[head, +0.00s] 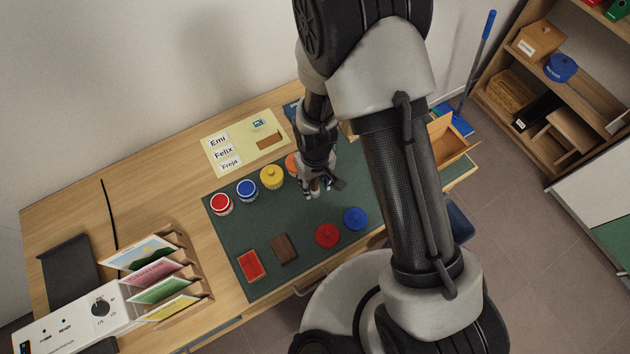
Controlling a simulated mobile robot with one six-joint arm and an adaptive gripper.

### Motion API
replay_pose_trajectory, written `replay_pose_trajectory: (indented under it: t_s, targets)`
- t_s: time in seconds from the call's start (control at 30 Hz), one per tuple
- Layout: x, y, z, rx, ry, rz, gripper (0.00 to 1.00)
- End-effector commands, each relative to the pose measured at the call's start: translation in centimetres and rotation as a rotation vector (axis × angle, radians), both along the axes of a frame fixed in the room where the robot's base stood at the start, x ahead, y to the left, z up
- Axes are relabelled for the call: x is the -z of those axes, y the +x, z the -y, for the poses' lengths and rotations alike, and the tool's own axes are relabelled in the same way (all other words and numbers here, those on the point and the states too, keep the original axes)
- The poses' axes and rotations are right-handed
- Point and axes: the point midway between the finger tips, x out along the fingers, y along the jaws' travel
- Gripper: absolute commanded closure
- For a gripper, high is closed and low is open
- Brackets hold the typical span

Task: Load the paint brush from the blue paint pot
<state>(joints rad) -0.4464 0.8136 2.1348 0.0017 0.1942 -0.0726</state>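The blue paint pot (247,190) stands on the dark green mat (232,235), between the red pot (221,203) and the yellow pot (271,178). Its top shows blue and looks uncovered. A blue lid (355,218) with a knob lies apart on the mat, to the right of a red lid (327,235). My gripper (316,190) points down over the mat, right of the yellow pot and clear of the blue pot. Its fingers are small and dark, so I cannot tell whether they are open or hold anything. I cannot make out the paint brush.
An orange pot (291,164) is partly hidden behind my gripper. A red block (250,264) and a brown block (284,248) lie at the mat's front. A card rack (190,290) stands left. My arm hides the desk's right part. The mat's middle is clear.

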Motion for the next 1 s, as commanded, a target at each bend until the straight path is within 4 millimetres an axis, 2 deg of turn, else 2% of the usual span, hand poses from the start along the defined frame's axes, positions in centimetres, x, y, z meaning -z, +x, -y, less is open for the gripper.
replay_pose_trajectory:
  t_s: [0.27,0.37,0.7,0.83,1.0]
  targets:
    - [-0.5,0.0,0.0,0.000,0.000,0.000,0.64]
    - [-1.9,0.1,-0.1,0.000,0.002,0.003,0.64]
    - [-9.2,0.1,-0.1,0.000,0.002,0.004,0.64]
    - [-11.1,0.1,0.0,0.000,0.001,0.003,0.64]
    - [-12.3,0.0,0.0,0.000,0.000,0.001,0.64]
